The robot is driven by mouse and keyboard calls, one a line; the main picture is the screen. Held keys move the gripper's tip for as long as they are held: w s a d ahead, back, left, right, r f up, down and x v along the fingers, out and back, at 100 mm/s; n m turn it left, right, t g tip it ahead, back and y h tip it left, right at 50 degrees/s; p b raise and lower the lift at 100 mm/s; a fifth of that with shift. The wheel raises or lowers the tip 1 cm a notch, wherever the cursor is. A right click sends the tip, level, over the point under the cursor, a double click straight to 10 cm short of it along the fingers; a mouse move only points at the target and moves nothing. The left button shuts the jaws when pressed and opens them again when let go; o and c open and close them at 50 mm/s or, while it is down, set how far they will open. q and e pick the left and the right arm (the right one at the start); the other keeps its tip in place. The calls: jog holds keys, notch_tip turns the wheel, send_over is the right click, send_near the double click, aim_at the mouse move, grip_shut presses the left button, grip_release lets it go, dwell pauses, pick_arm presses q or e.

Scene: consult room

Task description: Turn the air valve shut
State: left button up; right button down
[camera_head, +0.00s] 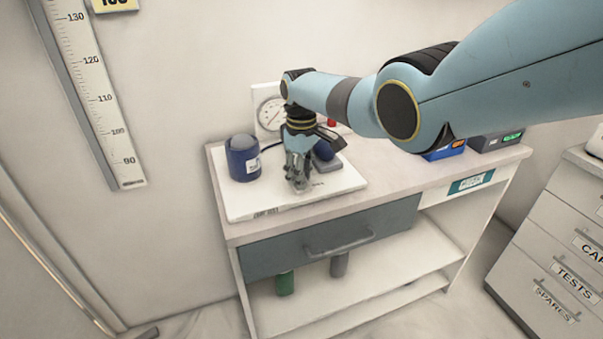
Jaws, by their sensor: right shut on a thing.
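My right gripper (298,180) points down over the white board (262,203) on the desk. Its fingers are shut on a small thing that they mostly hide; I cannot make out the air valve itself. A round pressure gauge (271,112) on a white upright panel stands behind the gripper. A dark blue cylinder (243,160) stands on the board to the left of the gripper. A dark blue bulb (324,152) on a grey block sits just right of the gripper, partly behind my arm. My left gripper is not in view.
The desk (430,178) has free room at its right front. Blue and dark boxes (495,139) stand at its back right. A drawer with a handle (340,243) is below. A labelled cabinet (560,250) stands right. A height scale (98,95) hangs on the left wall.

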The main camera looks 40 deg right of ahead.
jog(key=shift+w+n, duration=0.1)
jog(key=shift+n, duration=0.8)
jog(key=c, duration=1.1)
grip_release()
notch_tip(320, 180, up, 12)
